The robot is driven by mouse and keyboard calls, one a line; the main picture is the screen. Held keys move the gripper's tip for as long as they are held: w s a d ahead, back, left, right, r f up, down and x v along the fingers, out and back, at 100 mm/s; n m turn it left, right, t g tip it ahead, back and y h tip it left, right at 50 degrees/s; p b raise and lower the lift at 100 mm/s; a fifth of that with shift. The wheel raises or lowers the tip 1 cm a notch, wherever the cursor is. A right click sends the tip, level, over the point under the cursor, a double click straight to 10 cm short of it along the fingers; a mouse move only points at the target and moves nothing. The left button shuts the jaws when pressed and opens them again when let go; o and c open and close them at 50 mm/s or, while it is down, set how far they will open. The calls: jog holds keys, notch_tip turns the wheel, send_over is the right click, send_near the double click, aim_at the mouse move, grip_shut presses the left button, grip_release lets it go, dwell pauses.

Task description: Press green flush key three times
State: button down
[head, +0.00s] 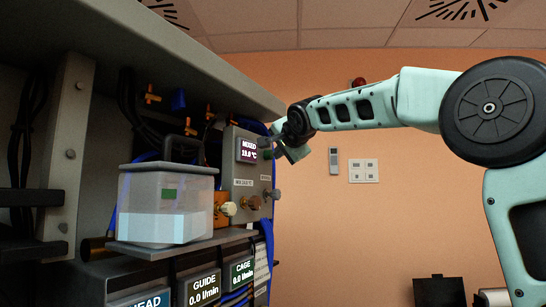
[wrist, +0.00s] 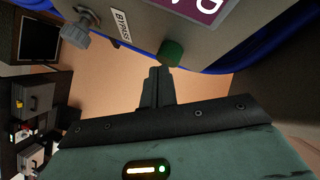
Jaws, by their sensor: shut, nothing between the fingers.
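The green flush key (wrist: 171,52) is a short green cylinder standing out from the grey panel (wrist: 130,30) in the wrist view. In the head view a small part of the green key (head: 268,154) shows at the panel's right edge, partly hidden by my gripper. My gripper (wrist: 157,72) is shut and empty, its fingertips just short of the key and slightly to its left in the wrist view. A narrow gap seems to lie between them; contact cannot be told for sure. In the head view my gripper (head: 270,143) is beside the panel's upper right side.
The panel carries a purple MIXED display (head: 248,150) and several knobs, including a grey one by the BYPASS label (wrist: 121,21). A clear tank (head: 165,205) stands left of the panel. Blue hoses (head: 266,240) run along its right edge. Open room lies to the right.

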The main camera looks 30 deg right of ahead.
jog(key=shift+w+a, duration=0.1)
jog(key=shift+w, duration=0.05)
dwell(0.3)
jog(key=shift+s+d, duration=0.55)
jog(key=shift+s, duration=0.3)
jog(key=s+d+b, duration=0.3)
jog(key=s, duration=0.2)
jog(key=shift+d, duration=0.1)
dwell(0.8)
